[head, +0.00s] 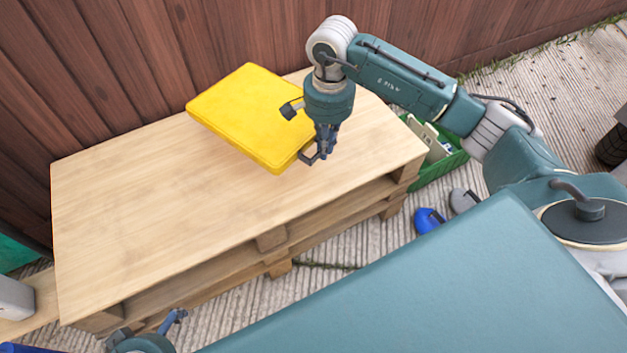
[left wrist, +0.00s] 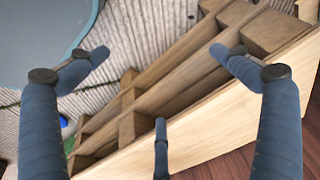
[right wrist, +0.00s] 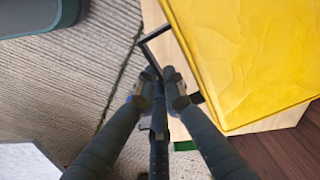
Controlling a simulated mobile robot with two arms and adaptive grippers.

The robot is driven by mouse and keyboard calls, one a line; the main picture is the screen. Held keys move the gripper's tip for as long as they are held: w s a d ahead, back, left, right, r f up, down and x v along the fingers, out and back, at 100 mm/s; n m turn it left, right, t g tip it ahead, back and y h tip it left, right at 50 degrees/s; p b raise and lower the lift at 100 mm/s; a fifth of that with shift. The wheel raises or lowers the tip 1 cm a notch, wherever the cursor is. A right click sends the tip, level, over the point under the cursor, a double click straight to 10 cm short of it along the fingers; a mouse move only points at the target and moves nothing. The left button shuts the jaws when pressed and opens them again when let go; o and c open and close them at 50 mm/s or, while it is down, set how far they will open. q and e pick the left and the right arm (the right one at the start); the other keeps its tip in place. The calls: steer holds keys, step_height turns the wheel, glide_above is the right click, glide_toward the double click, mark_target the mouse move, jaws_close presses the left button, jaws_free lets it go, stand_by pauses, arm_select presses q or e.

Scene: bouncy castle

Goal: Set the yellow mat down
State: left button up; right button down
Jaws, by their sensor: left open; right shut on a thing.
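The yellow mat (head: 245,115) is a flat slab over the back right of the wooden pallet table (head: 150,210). It also fills the upper right of the right wrist view (right wrist: 250,55). My right gripper (head: 322,150) is at the mat's right front edge, shut on its dark handle (right wrist: 152,50). The mat looks slightly raised from the tabletop; I cannot tell whether any edge touches it. My left gripper (left wrist: 158,56) is open and empty beside the pallet's slatted side. Only part of it shows at the bottom of the head view (head: 150,335).
The left and front of the tabletop are bare. A wooden fence (head: 110,70) stands right behind it. A green crate (head: 440,160) with things in it stands at the table's right end. Blue (head: 428,220) and grey (head: 462,200) objects lie on the ground.

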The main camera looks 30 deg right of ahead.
glide_above(323, 192)
step_height(323, 192, down, 5)
step_height(323, 192, down, 8)
steer(key=shift+r+b, duration=0.2)
steer(key=shift+b, duration=0.8)
step_height(323, 192, down, 4)
steer(key=shift+r+b, duration=0.25)
steer(key=shift+b, duration=0.15)
arm_select(q)
steer(key=shift+w+d+r+t, duration=0.25)
steer(key=shift+w+r+t, duration=0.2)
steer(key=shift+w, duration=0.25)
steer(key=shift+w, duration=0.1)
arm_select(e)
steer(key=shift+f, duration=0.1)
steer(key=c, duration=2.2)
jaws_free()
arm_select(q)
steer(key=shift+w+t, duration=0.15)
steer(key=shift+t, duration=0.1)
arm_select(e)
steer(key=o, duration=0.3)
steer(key=shift+o, duration=0.2)
